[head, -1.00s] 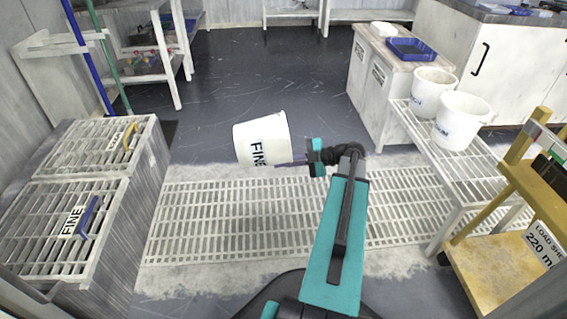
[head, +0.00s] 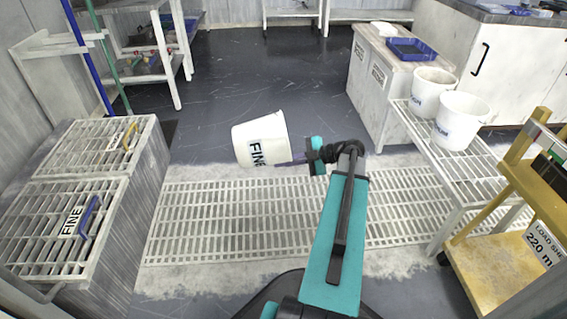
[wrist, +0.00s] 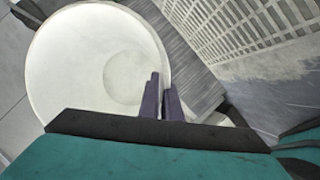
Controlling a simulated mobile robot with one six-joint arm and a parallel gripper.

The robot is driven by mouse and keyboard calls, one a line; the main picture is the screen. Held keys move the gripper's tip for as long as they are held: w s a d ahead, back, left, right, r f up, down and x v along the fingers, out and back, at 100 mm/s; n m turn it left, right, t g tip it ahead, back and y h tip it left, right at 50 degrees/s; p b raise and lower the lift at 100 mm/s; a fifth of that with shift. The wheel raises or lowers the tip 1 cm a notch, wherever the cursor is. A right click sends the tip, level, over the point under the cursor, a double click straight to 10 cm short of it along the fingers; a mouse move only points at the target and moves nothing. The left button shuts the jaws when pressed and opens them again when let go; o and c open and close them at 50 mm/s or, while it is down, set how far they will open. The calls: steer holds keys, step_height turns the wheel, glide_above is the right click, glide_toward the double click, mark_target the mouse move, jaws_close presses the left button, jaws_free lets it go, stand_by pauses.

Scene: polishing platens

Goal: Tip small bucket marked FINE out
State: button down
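The small white bucket marked FINE (head: 258,133) hangs in the air over the floor grating in the head view, leaning a little. My gripper (head: 298,160) is at its right side. In the wrist view the bucket's open mouth (wrist: 85,60) faces the camera, showing a pale inside and round bottom; I cannot tell whether liquid is in it. The dark fingers (wrist: 161,100) are close together at its rim, pinching the wall. At the left, a slatted grate (head: 45,252) with a blue handle bears a FINE label (head: 73,220). The bucket is apart from it.
Another grate (head: 75,152) with a yellow handle lies behind the FINE one. Two white buckets (head: 432,90) (head: 460,118) stand on a slatted rack at the right. A yellow cart (head: 500,270) stands at the front right. The floor grating (head: 215,225) between is clear.

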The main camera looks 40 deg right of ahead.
mark_target(281, 140)
step_height(281, 140, up, 2)
steer(key=shift+a+n+g+h+p, duration=0.1)
steer(key=shift+n+g+h+p, duration=0.25)
steer(key=shift+g+h, duration=0.85)
step_height(281, 140, up, 2)
steer(key=g+h+p, duration=0.2)
steer(key=h, duration=0.1)
steer(key=shift+n+g, duration=0.3)
steer(key=shift+n, duration=0.05)
steer(key=shift+r+n+g+h+p, duration=0.2)
steer(key=shift+r+g+h+p, duration=0.5)
steer(key=shift+h+p, duration=0.3)
steer(key=shift+r+n+g+h+p, duration=0.2)
steer(key=shift+r+g+h+p, duration=0.25)
steer(key=shift+g+h+p, duration=0.5)
steer(key=shift+r+g+h+p, duration=0.85)
steer(key=shift+h+p, duration=0.5)
steer(key=shift+p, duration=0.4)
steer(key=shift+w+f, duration=0.1)
